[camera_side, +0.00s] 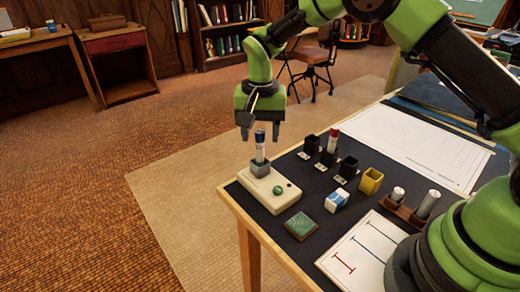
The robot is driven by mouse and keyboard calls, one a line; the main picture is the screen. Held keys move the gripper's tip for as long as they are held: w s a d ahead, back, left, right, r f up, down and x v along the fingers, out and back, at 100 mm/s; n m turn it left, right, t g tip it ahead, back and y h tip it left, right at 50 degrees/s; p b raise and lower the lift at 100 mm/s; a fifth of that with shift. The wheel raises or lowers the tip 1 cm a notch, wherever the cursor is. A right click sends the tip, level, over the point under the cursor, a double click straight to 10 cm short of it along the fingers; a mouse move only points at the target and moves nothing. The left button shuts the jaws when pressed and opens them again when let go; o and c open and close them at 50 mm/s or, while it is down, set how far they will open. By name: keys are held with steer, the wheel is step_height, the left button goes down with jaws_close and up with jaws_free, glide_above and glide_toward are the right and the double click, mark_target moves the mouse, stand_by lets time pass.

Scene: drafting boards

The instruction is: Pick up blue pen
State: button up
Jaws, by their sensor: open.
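In the picture the pen's top shows between the two fingertips. I see no clear contact, and from this one side view I cannot tell how well the fingers line up with the pen in depth.
Right of the base block stand black holders (347,169), one with a red-topped pen (333,141), and a yellow cup (370,181). A blue-white block (336,202), a green tile (300,225) and a wooden rack (403,213) with silver cylinders are nearer. Large paper (420,140) lies behind.

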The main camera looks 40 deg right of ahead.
mark_target(260, 153)
step_height(260, 153, down, 4)
steer(key=shift+w+r, duration=0.1)
steer(key=shift+r, duration=0.15)
steer(key=shift+c, duration=0.2)
jaws_close()
steer(key=shift+r, duration=0.1)
